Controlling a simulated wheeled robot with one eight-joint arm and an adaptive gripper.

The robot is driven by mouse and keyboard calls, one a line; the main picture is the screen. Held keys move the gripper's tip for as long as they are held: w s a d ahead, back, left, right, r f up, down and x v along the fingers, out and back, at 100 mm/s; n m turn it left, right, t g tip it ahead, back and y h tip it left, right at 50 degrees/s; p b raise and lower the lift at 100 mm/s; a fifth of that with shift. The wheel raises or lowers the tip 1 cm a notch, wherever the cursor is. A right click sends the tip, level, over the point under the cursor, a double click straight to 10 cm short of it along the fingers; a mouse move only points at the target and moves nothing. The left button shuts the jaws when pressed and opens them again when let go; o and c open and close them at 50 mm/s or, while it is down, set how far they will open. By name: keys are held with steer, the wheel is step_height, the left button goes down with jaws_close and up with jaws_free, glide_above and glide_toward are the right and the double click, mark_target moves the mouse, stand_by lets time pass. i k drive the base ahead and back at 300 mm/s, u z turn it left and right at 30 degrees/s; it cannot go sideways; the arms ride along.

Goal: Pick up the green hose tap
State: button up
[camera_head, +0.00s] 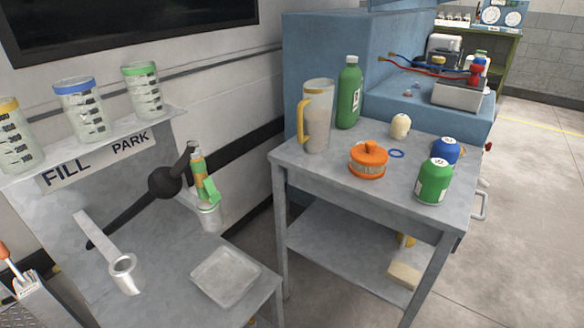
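The green hose tap (207,190) is at the left centre of the head view. My gripper is not in view.
A grey cart (330,172) on the right carries a pitcher (318,115), a green bottle (349,92), an orange lidded pot (368,160) and small canisters. Measuring jugs (82,108) stand on the shelf. A shallow square tray (226,277) lies below the tap. Floor at right is clear.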

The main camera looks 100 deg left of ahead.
mark_target(198, 165)
steer(key=u, duration=4.25)
steer(key=i, duration=1)
steer(key=z, duration=1.15)
